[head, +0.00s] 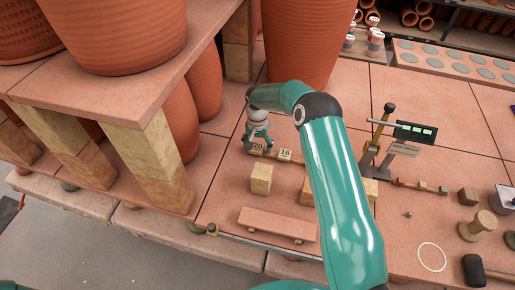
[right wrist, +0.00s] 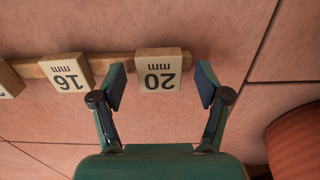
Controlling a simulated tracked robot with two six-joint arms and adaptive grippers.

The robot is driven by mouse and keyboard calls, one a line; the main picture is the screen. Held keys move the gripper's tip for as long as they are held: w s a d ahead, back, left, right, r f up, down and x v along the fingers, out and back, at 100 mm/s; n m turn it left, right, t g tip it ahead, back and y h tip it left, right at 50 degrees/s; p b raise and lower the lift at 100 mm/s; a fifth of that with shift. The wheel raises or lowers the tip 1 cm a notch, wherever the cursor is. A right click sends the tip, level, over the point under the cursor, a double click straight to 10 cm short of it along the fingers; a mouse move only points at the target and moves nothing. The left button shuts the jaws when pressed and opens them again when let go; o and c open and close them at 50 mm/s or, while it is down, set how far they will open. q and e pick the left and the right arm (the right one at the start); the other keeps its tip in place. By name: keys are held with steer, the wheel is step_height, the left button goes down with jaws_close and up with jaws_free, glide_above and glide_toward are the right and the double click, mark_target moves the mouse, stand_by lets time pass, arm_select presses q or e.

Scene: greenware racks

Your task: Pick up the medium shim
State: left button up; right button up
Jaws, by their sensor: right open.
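Labelled pale shims stand in a row along a wooden strip (right wrist: 112,63). In the right wrist view, the 20 mm shim (right wrist: 158,72) is in the middle, the 16 mm shim (right wrist: 67,73) is left of it, and a third shim (right wrist: 8,82) is cut off at the left edge, its label unreadable. The head view shows the 20 (head: 257,148) and 16 (head: 285,155) shims; my right arm hides what lies beyond. My right gripper (right wrist: 160,78) is open and empty, a finger on each side of the 20 mm shim, with gaps. My left gripper is not in view.
Left stands a shelf (head: 95,85) on block pillars, with large pots. A tall pot (head: 300,45) stands behind my arm. A pale block (head: 261,180) and a low plank (head: 277,224) lie in front. A gauge with green lights (head: 415,132) stands right.

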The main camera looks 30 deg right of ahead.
steer(key=c, duration=1.2)
steer(key=shift+c, duration=0.2)
steer(key=shift+r, duration=0.2)
